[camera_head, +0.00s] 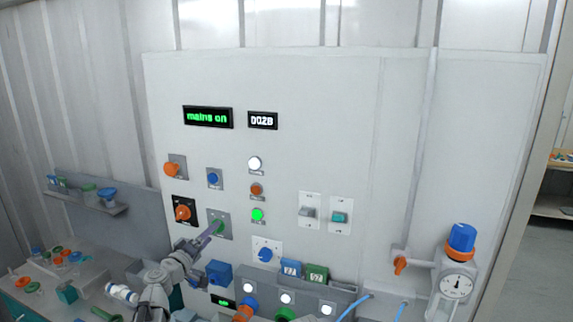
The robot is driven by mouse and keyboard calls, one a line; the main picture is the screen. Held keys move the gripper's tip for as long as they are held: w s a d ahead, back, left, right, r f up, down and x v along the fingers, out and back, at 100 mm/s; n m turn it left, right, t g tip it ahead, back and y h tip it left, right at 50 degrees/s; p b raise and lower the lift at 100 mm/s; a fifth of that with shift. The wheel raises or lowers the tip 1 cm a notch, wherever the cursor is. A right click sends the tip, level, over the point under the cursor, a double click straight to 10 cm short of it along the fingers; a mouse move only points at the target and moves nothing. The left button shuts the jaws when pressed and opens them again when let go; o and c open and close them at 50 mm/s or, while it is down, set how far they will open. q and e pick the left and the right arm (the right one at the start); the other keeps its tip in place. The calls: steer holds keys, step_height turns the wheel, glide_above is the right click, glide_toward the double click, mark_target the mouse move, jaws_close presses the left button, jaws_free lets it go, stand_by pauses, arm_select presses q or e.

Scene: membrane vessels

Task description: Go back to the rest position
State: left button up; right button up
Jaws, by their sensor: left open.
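My left gripper (212,231) reaches up from the lower left in front of a white control panel (350,120). I cannot tell whether the fingertips touch the control. The gripper is open and I see nothing held in it. My left arm (160,285) runs down to the bottom edge. My right gripper is not in view.
A shelf (95,204) and a cluttered bench (60,270) are at left. A gauge with a blue cap (457,283) stands at right.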

arm_select(q)
steer(key=shift+s+a+r+n, duration=0.1)
steer(key=shift+s+a+n, duration=0.2)
steer(key=shift+s+n, duration=1.2)
steer(key=shift+s+a+n, duration=0.25)
steer(key=shift+a+n, duration=0.1)
steer(key=shift+n, duration=2.2)
steer(key=shift+s+a+r+n, duration=0.1)
steer(key=shift+s+a+n, duration=0.2)
steer(key=shift+s+n, duration=1.2)
steer(key=shift+w+n, duration=0.55)
steer(key=shift+w, duration=0.05)
